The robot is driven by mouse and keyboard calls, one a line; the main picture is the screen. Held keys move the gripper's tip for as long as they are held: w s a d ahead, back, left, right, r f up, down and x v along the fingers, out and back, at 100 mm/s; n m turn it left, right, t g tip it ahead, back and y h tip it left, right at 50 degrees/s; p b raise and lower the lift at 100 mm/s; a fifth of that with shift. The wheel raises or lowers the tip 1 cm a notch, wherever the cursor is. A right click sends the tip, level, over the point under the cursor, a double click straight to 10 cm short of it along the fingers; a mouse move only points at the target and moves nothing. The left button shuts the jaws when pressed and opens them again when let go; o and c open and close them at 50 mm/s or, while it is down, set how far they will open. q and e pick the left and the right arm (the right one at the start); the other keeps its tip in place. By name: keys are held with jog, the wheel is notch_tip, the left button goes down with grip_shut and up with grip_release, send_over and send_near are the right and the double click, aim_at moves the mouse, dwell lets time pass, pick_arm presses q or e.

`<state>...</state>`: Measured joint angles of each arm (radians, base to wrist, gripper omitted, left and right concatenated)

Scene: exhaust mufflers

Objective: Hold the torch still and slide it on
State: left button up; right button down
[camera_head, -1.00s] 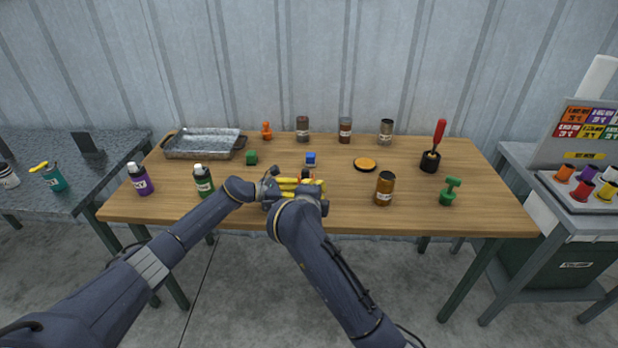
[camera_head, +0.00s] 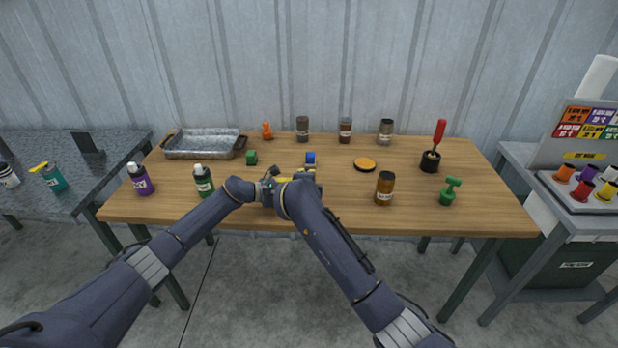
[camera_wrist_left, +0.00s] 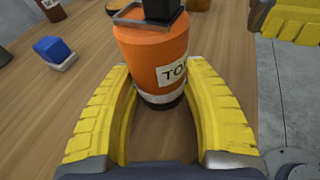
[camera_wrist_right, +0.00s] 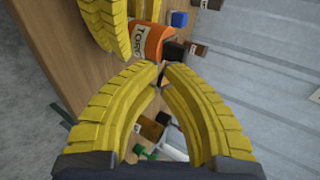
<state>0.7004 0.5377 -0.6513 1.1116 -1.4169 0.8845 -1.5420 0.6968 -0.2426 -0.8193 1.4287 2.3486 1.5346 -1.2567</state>
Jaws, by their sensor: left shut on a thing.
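The torch (camera_wrist_left: 157,55) is an orange cylinder with a cream label, standing upright on the wooden table in the left wrist view. My left gripper (camera_wrist_left: 160,90) is shut around its lower body, one yellow finger on each side. A grey frame (camera_wrist_left: 140,16) and a black part (camera_wrist_left: 162,10) are at the torch's top. The torch also shows in the right wrist view (camera_wrist_right: 148,42). My right gripper (camera_wrist_right: 162,70) is beside the torch's top, its fingertips almost together with a small dark thing at them. I cannot tell whether it is gripped. The arms hide the torch in the head view.
A blue block (camera_head: 310,157) is just behind the grippers. A green block (camera_head: 251,158), a metal tray (camera_head: 205,145), an orange-topped disc (camera_head: 365,165) and an amber jar (camera_head: 384,188) stand around. Bottles (camera_head: 203,180) are at the front left. The table's front edge is close.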

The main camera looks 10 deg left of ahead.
jog(key=shift+w+a, duration=0.2)
jog(key=shift+w, duration=1.25)
jog(key=shift+w+a, duration=0.2)
jog(key=shift+w, duration=1.25)
jog(key=a+v, duration=0.1)
jog(key=v, duration=0.6)
jog(key=shift+s+d+r, duration=0.2)
jog(key=shift+d, duration=0.35)
pick_arm(q)
jog(key=o, duration=1)
jog(key=shift+c, duration=0.2)
